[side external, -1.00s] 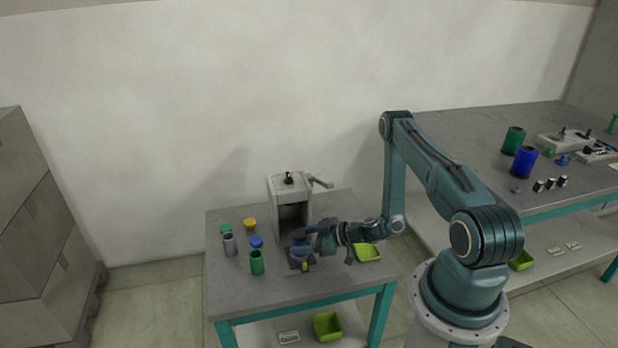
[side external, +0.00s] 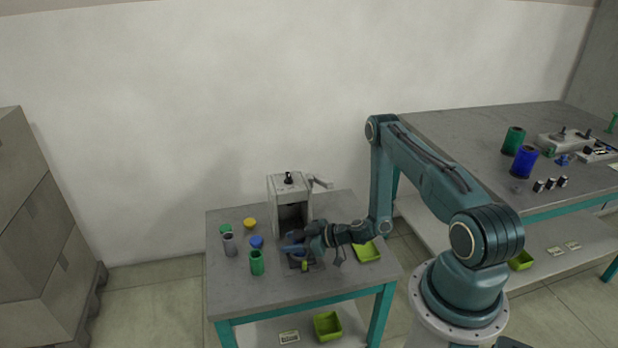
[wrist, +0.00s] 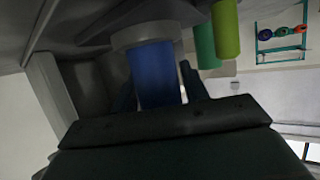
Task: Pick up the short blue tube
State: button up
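The short blue tube (wrist: 155,75) stands in a grey round holder (wrist: 146,35), seen upside down in the wrist view. My gripper (wrist: 160,88) has one finger on each side of the tube. A narrow gap shows beside the right finger, so the gripper looks open; contact at the left finger cannot be told. In the side view my gripper (side external: 294,248) is low over the table in front of the grey winder, and it mostly hides the tube there.
The grey winder (side external: 290,203) with its crank stands just behind. A green tube (side external: 257,263), a grey tube (side external: 229,245) and blue (side external: 257,242), yellow (side external: 249,223) and green (side external: 225,229) pieces stand left. A lime tray (side external: 367,251) is right.

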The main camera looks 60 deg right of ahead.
jog(key=c, duration=0.6)
jog(key=shift+r, duration=0.2)
notch_tip(320, 180, up, 20)
jog(key=shift+f, duration=0.2)
dwell(0.6)
jog(key=shift+r, duration=0.2)
dwell(0.4)
